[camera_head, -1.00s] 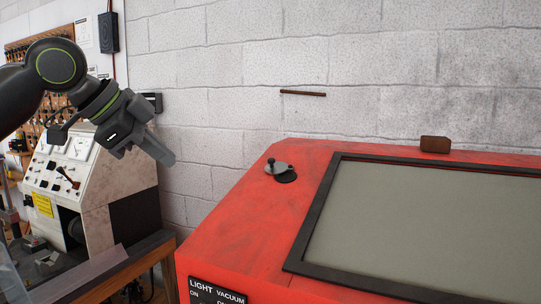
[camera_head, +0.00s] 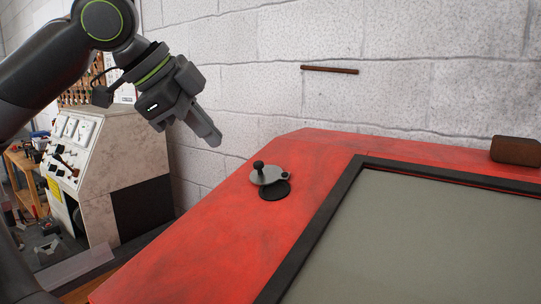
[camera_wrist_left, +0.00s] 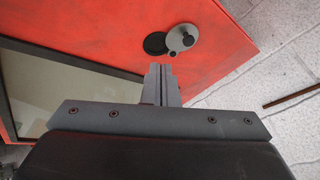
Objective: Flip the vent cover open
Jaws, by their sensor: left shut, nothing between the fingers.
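The vent cover (camera_head: 268,175) is a grey disc with a dark knob on top, on the red cabinet top (camera_head: 225,222). In the left wrist view the cover (camera_wrist_left: 182,38) and the black opening (camera_wrist_left: 155,44) lie just beyond the fingertips. My left gripper (camera_head: 214,138) is shut and empty, above and to the left of the cover, apart from it. It also shows in the left wrist view (camera_wrist_left: 162,70). My right gripper is out of view.
A black-framed window panel (camera_head: 330,215) fills the right of the cabinet top. A brown block (camera_head: 515,150) sits at the back right. A brown rod (camera_head: 330,70) is on the white block wall. A test machine (camera_head: 105,165) stands at the left.

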